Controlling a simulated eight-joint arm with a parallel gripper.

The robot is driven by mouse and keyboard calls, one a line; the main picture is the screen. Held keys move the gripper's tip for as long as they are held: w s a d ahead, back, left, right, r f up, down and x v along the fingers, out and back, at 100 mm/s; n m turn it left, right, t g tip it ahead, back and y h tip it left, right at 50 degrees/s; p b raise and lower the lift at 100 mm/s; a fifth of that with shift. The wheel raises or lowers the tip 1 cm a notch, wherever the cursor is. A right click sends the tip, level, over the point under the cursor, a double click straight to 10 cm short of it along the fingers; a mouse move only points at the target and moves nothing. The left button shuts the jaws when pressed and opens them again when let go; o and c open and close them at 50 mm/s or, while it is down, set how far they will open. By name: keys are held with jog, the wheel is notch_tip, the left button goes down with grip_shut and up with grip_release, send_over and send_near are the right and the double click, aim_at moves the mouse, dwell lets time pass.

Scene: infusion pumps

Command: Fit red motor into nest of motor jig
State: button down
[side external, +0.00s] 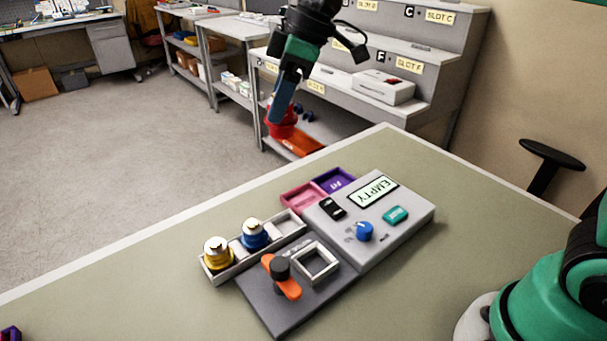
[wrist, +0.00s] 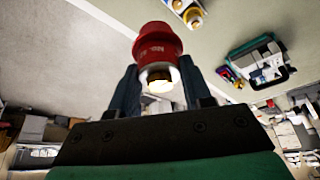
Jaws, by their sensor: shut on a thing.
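The red motor (side external: 281,124) is held in my gripper (side external: 284,97), high above the table and behind the jig in the side view. In the wrist view the red motor (wrist: 158,42) sits between the two fingers (wrist: 160,85), with its pale end facing the camera. My gripper is shut on it. The motor jig (side external: 275,309) is a dark grey plate on the table. Its nest (side external: 316,264) is a raised, light square frame that looks empty. An orange lever with a dark knob (side external: 284,278) stands beside the nest, on its left.
A tray (side external: 228,272) left of the jig holds a yellow motor (side external: 216,253) and a blue motor (side external: 255,235); its far compartment is empty. A grey box labelled EMPTY (side external: 405,239) and pink (side external: 301,198) and purple (side external: 333,181) bins adjoin the jig. The table's left front is mostly clear.

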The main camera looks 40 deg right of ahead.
jog(key=shift+s+a+f, duration=0.25)
jog(key=shift+s+f, duration=1.3)
jog(key=shift+f, duration=1.15)
jog(key=shift+s+a+f, duration=0.25)
jog(key=shift+s+f, duration=1.35)
jog(key=shift+f, duration=1.05)
jog(key=shift+s+a+f, duration=0.25)
jog(key=shift+s+f, duration=1.3)
jog(key=shift+f, duration=1.15)
jog(key=shift+f, duration=1.15)
jog(key=c, duration=0.7)
grip_release()
jog(key=shift+r, duration=0.1)
jog(key=shift+r, duration=0.95)
jog(key=o, duration=0.6)
jog(key=shift+c, duration=0.2)
